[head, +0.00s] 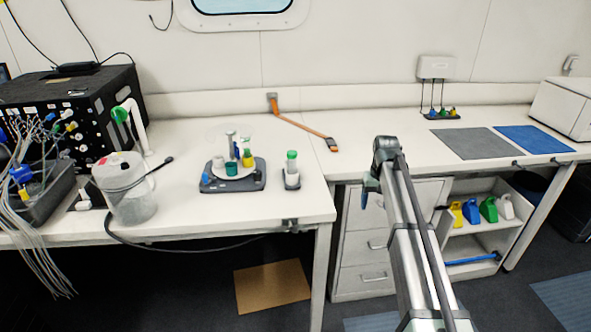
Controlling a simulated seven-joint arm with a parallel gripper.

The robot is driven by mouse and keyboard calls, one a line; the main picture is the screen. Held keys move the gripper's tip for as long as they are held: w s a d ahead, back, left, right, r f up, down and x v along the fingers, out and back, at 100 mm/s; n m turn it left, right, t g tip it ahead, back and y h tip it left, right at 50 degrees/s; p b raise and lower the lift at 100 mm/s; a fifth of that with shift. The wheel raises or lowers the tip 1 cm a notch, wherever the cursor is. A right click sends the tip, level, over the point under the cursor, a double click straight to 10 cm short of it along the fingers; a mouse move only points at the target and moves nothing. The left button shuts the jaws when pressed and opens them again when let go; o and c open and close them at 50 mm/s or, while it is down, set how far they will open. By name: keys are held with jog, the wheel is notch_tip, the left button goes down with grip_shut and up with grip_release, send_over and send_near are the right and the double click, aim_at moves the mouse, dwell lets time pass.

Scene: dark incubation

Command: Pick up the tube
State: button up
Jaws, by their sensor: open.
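A tube with a green cap (291,164) stands upright in a small grey holder (291,184) near the front right of the left bench. Just left of it, a dark grey device (214,186) carries a round white plate with several small vessels with white, blue, yellow and green parts. My arm reaches up from the bottom right. My gripper (369,190) hangs at its far end, right of the tube and well apart from it, in front of the drawers. It is open; its fingers are small and partly hidden by the arm.
Grey (475,143) and blue (536,139) mats lie on the right bench. The bench is clear around the holder's right side.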

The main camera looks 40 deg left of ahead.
jog(key=s+a+r+n, duration=0.2)
jog(key=s+a+r, duration=0.1)
jog(key=a+r, duration=1.15)
notch_tip(320, 180, up, 9)
jog(key=n, duration=0.2)
send_over(292, 152)
jog(key=f, duration=0.8)
jog(key=shift+s+a, duration=0.2)
jog(key=shift+s, duration=0.05)
jog(key=shift+w+d+f, duration=0.1)
jog(key=shift+d+f, duration=0.05)
jog(key=shift+f, duration=1.2)
jog(key=shift+w+d+f, duration=0.1)
jog(key=shift+f, duration=1.2)
jog(key=shift+c, duration=0.3)
jog(key=c, duration=1.1)
